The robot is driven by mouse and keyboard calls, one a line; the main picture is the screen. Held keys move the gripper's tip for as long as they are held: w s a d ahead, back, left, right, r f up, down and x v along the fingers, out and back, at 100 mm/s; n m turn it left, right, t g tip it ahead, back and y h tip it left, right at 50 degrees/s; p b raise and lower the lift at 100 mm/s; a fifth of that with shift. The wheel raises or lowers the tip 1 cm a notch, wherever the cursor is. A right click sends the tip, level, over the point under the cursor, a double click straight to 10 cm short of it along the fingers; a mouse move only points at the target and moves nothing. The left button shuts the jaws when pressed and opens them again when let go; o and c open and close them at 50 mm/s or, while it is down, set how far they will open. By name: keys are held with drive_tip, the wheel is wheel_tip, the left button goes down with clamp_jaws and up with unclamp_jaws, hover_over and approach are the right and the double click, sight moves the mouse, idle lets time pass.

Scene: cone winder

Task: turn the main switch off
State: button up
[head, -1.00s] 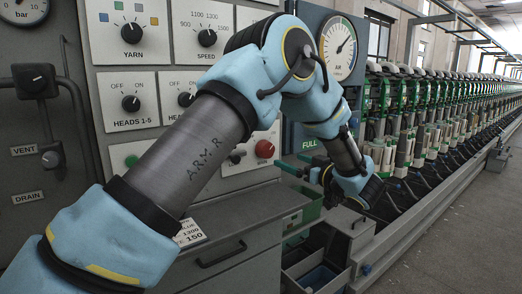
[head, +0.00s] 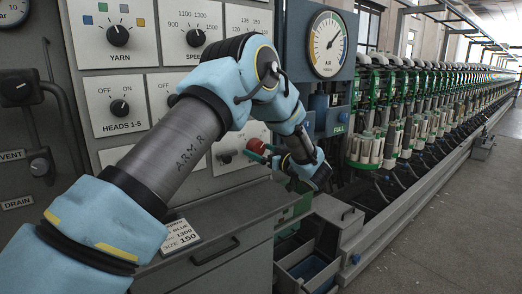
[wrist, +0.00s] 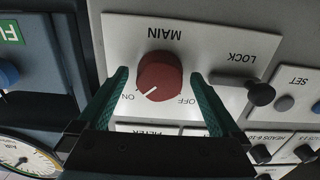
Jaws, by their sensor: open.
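The main switch is a red round knob (wrist: 163,76) on a white plate marked MAIN, which appears upside down in the wrist view. Its white pointer mark is toward ON; OFF is printed on the other side. The knob also shows in the head view (head: 256,146), partly behind my gripper. My gripper (wrist: 160,74) is open, its green fingers on either side of the knob with gaps visible. In the head view my gripper (head: 262,153) is at the knob on the panel. I cannot tell how far the fingertips are from the plate.
A black LOCK knob (wrist: 260,93) sits on the same plate, close beside one finger. The air gauge (head: 327,44) and its blue panel are to the right in the head view. A drawer cabinet (head: 225,250) and a grey bin (head: 308,265) stand below.

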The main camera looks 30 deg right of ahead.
drive_tip(key=c, duration=1.3)
